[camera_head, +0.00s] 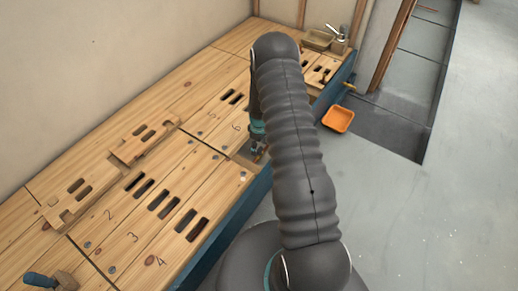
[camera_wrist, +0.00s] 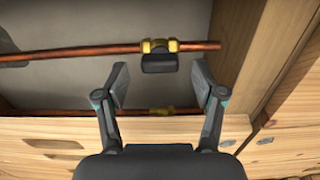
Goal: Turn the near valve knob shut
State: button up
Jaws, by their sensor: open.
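In the wrist view a brass valve (camera_wrist: 160,45) with a dark, blocky knob (camera_wrist: 160,63) sits on a copper pipe (camera_wrist: 80,51). The knob is beyond my gripper (camera_wrist: 160,82), roughly centred between its open, empty fingertips. No contact shows. A second copper pipe (camera_wrist: 65,114) runs lower in the picture, with a brass fitting (camera_wrist: 162,111) seen between the fingers. I cannot tell from the picture which valve is the near one. In the head view my gripper (camera_head: 258,150) is at a gap in the wooden floor, largely hidden by my arm.
Wooden floor panels (camera_head: 150,215) with slots and numbers lie around the gap; some loose boards (camera_head: 140,135) rest on top. A wooden beam (camera_wrist: 238,55) borders the gap at right in the wrist view. An orange tray (camera_head: 338,119) lies on the grey floor. A blue-handled tool (camera_head: 40,279) lies at lower left.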

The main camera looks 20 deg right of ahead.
jog(key=shift+f, duration=0.85)
jog(key=c, duration=1.1)
jog(key=shift+f+m+b, duration=0.1)
jog(key=shift+m+b, duration=0.35)
jog(key=shift+m, duration=0.05)
jog(key=shift+c, duration=0.2)
jog(key=m+b, duration=0.2)
jog(key=m, duration=0.1)
jog(key=shift+m+b, duration=0.35)
jog(key=shift+m, duration=0.05)
jog(key=m+b, duration=0.2)
jog(key=m, duration=0.2)
jog(key=shift+m, duration=0.3)
jog(key=m+b, duration=0.2)
jog(key=m, duration=0.2)
jog(key=m+b, duration=0.1)
jog(key=m, duration=0.3)
jog(key=shift+m, duration=0.4)
